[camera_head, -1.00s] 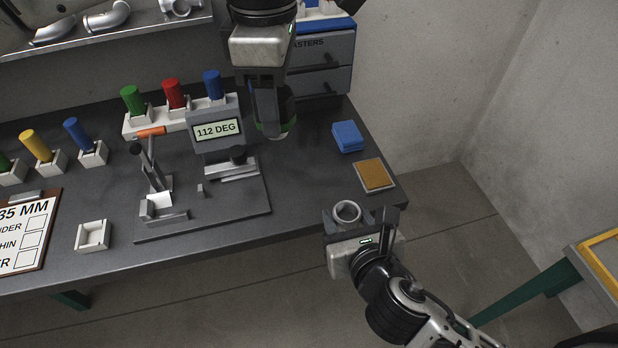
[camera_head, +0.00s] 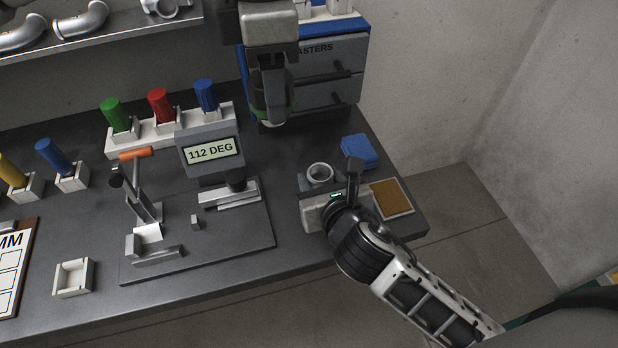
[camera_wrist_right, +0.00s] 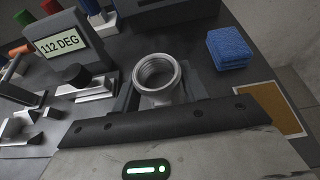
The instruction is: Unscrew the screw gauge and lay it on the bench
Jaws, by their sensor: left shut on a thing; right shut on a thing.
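My left gripper (camera_head: 270,112) is high in the head view, in front of the drawer unit. It is shut on a mostly hidden thing with a green edge (camera_head: 258,112), which looks like the screw gauge. My right gripper (camera_head: 328,184) is shut on a grey metal casting (camera_head: 320,172), whose round open mouth faces up. The right wrist view shows the casting's ringed, thread-like bore (camera_wrist_right: 157,74), with nothing in it. The two grippers are well apart. I cannot tell how far either held thing is above the bench (camera_head: 90,225).
A gauge fixture with a display reading 112 DEG (camera_head: 210,152) stands left of my right gripper. A blue block (camera_head: 357,151) and a tan pad (camera_head: 391,198) lie to the right. Colored plugs in white holders (camera_head: 160,104) stand at the back left.

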